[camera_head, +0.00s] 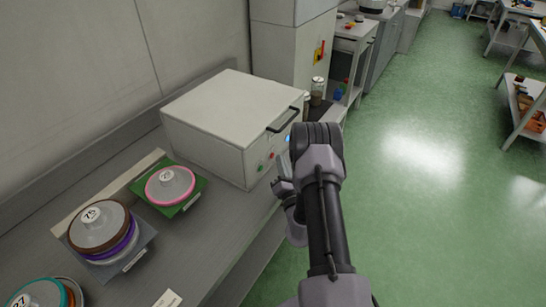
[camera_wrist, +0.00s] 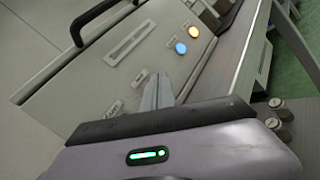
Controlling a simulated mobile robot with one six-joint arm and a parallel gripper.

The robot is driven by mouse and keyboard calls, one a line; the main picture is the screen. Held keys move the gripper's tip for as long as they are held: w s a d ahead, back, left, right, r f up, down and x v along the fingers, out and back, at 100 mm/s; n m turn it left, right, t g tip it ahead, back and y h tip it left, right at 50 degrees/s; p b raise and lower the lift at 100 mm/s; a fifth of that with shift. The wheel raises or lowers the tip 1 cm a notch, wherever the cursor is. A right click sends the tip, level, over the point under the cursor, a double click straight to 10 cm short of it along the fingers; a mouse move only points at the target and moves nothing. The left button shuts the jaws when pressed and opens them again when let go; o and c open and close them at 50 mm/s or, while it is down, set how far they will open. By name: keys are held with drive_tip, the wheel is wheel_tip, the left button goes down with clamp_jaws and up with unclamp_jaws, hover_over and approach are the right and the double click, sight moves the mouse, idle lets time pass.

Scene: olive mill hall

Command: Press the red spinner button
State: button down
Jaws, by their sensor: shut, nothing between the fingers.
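The spinner is a white box (camera_head: 232,120) on the grey bench, with a dark handle on its lid. It fills much of the wrist view (camera_wrist: 60,75), tilted. A small red button (camera_head: 272,156) shows on its front face in the head view, beside a green button (camera_head: 261,168) and near a blue one (camera_head: 288,139). My gripper (camera_head: 283,163) is shut and empty, close in front of this face; I cannot tell if it touches. In the wrist view its fingers (camera_wrist: 158,88) point at the panel below the blue button (camera_wrist: 181,48). The red button is not visible there.
Numbered round discs sit on pads at the left: pink (camera_head: 170,184), brown and purple (camera_head: 98,226), teal (camera_head: 40,293). Jars (camera_head: 318,86) stand behind my arm. The green floor at right is open.

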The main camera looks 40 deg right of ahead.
drive_tip(key=shift+s, duration=0.2)
drive_tip(key=s, duration=0.1)
drive_tip(key=s+d+b, duration=0.1)
drive_tip(key=s, duration=0.1)
drive_tip(key=s+d, duration=0.1)
drive_tip(key=shift+s, duration=0.3)
idle(0.8)
